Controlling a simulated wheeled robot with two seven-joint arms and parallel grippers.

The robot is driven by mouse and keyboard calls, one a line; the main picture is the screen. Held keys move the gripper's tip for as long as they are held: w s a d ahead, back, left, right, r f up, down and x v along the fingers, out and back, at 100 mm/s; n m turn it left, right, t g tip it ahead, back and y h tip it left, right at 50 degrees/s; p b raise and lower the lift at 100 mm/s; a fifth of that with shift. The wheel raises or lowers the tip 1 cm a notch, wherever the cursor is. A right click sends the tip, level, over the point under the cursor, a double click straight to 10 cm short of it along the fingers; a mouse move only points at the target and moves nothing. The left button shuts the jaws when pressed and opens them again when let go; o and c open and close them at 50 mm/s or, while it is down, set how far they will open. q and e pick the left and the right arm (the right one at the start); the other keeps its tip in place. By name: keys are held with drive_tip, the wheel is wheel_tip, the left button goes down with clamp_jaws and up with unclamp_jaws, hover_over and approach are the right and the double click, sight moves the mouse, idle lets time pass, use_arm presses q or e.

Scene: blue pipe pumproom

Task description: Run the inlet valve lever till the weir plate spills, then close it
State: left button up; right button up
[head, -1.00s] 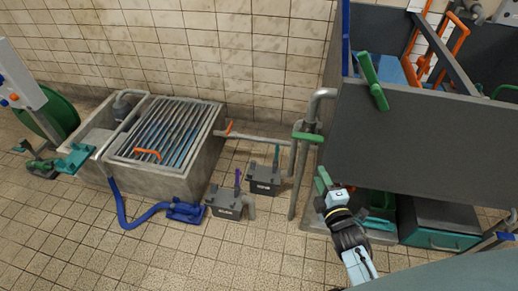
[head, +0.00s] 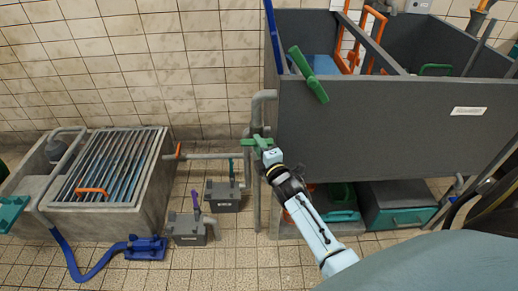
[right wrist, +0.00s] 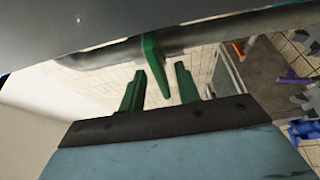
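A green lever (head: 262,141) sits on the grey upright pipe at the left end of the big dark tank (head: 370,130). My right gripper (head: 266,150) is at this lever in the head view, overlapping it. In the right wrist view my right gripper (right wrist: 158,88) is open, its two green fingers apart. The green lever (right wrist: 153,62) hangs from the pipe just ahead of the fingers, its lower end reaching toward the gap between them; I cannot tell whether they touch. I cannot make out the weir plate for certain; something blue (head: 325,65) shows inside the tank. My left gripper is not in view.
A grated concrete basin (head: 150,190) stands at the left, with an orange handle (head: 92,190) on its grate. A blue hose (head: 70,262) and two small grey boxes with levers (head: 187,230) are on the floor. A larger green handle (head: 308,74) leans on the tank's rim.

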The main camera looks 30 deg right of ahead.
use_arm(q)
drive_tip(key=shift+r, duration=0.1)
use_arm(e)
drive_tip(key=shift+w, duration=0.1)
drive_tip(key=shift+c, duration=0.3)
clamp_jaws()
